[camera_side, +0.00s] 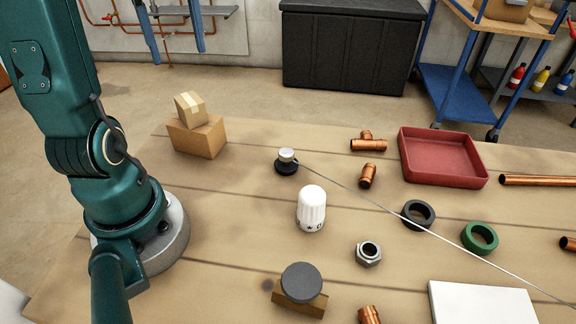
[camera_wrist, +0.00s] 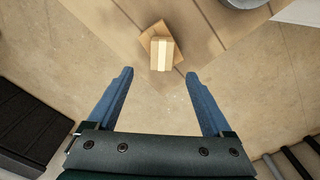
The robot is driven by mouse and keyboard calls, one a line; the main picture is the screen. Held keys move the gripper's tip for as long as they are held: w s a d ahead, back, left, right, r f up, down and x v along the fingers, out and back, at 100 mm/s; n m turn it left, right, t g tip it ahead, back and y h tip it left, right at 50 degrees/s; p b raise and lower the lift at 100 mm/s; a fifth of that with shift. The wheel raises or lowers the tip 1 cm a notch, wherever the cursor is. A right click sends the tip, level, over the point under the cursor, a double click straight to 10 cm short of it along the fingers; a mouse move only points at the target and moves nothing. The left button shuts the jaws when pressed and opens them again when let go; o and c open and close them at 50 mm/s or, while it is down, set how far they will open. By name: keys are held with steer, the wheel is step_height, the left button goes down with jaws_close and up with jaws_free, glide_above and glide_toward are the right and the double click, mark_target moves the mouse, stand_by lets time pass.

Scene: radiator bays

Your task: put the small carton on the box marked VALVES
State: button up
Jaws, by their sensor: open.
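The small carton (camera_side: 190,109), light brown with a pale tape strip, rests on top of a larger brown cardboard box (camera_side: 198,141) at the back left of the bench. No lettering is legible on this box. In the wrist view the carton (camera_wrist: 162,54) is turned relative to the box (camera_wrist: 152,34) and reaches past one of its edges. My gripper (camera_side: 178,56) is open and empty, above and behind the pair in the side view. In the wrist view its blue fingers (camera_wrist: 158,73) are apart, with the carton beyond their tips.
A black knob (camera_side: 287,162), a white valve head (camera_side: 311,208), copper fittings (camera_side: 368,176), rings and a red tray (camera_side: 442,158) are spread over the bench. A thin pale line crosses the right half. Bare bench lies right of the box.

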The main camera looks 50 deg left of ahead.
steer(key=s+d+f+m+t, duration=0.1)
steer(key=d+f+m+t, duration=0.1)
steer(key=d+m, duration=0.6)
steer(key=d+f+m+t, duration=0.3)
steer(key=d+m, duration=0.6)
steer(key=d, duration=0.3)
steer(key=shift+s, duration=0.4)
